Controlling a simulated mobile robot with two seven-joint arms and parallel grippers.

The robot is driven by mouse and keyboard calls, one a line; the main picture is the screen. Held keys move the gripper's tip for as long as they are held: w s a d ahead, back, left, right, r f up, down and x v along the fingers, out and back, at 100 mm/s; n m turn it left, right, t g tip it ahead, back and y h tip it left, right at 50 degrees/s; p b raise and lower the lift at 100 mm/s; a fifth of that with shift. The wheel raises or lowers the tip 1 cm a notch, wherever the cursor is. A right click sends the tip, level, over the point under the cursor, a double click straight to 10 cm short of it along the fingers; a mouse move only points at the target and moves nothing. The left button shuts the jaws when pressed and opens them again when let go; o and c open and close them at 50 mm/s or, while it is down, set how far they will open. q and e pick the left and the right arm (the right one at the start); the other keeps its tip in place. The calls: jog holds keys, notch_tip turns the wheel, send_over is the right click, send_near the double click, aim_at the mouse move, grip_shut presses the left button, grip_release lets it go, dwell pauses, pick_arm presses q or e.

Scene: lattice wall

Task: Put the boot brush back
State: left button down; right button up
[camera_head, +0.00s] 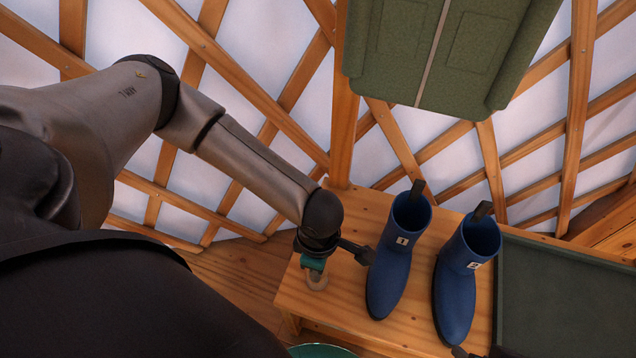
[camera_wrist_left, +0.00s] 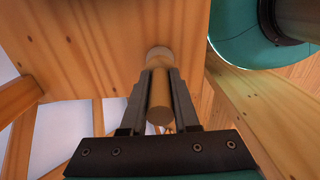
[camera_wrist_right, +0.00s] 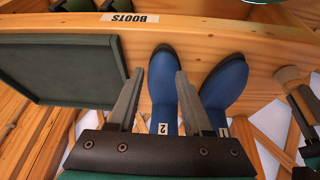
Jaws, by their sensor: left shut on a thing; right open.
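My left gripper (camera_wrist_left: 157,88) is shut on a pale wooden cylindrical thing, which I take to be the boot brush (camera_wrist_left: 159,98). Its rounded far end is close to the wood of the bench; I cannot tell whether they touch. In the head view the brush (camera_head: 317,280) shows as a tan piece under my left wrist, over the bench's left end, left of the boots. It also shows at the right edge of the right wrist view (camera_wrist_right: 291,77). My right gripper (camera_wrist_right: 158,92) is open and empty, with a blue boot beyond its fingers.
Blue boots marked 1 (camera_head: 391,262) and 2 (camera_head: 467,275) stand on the wooden bench (camera_head: 345,308). A dark green tray (camera_head: 566,295) lies on its right. A BOOTS label (camera_wrist_right: 130,18) marks its edge. A teal round container (camera_head: 320,351) is below. A green item (camera_head: 455,50) hangs above.

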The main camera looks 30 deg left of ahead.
pick_arm(q)
jog(key=shift+f, duration=0.1)
jog(key=c, duration=0.7)
grip_release()
jog(key=shift+o, duration=0.2)
jog(key=shift+r, duration=0.45)
notch_tip(320, 180, up, 10)
jog(key=p, duration=0.5)
jog(key=shift+f+p, duration=0.2)
jog(key=shift+p, duration=0.2)
jog(key=shift+r+p, duration=0.35)
jog(key=shift+r, duration=0.55)
pick_arm(e)
jog(key=s+d+f+g, duration=0.1)
jog(key=s+f, duration=0.3)
jog(key=f, duration=0.8)
jog(key=shift+s+f+g, duration=0.15)
jog(key=shift+f+g, duration=0.25)
jog(key=shift+g, duration=0.1)
